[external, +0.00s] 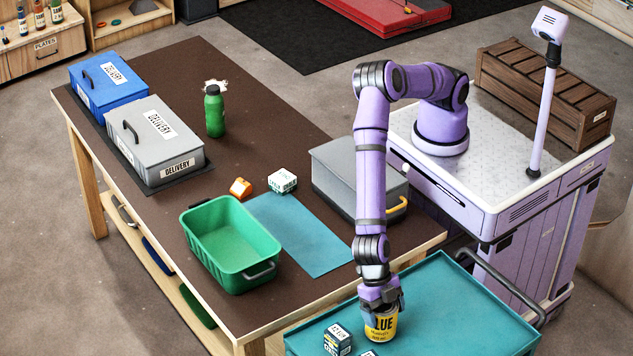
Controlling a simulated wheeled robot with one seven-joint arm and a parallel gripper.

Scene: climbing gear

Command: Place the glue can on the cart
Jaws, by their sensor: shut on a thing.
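The glue can (380,328) is yellow with a dark label band and stands upright at the teal cart (462,300), over its top surface. My gripper (381,299) points down and is shut on the can's upper part. I cannot tell whether the can's bottom touches the cart top. The can's lower edge is near the bottom of the picture.
A small dark box (338,340) stands left of the can, with another item partly cut off below. The cart has a raised rim and a dark handle (505,285). The brown table (290,300) holds a green bin (212,262) and a grey case (345,165).

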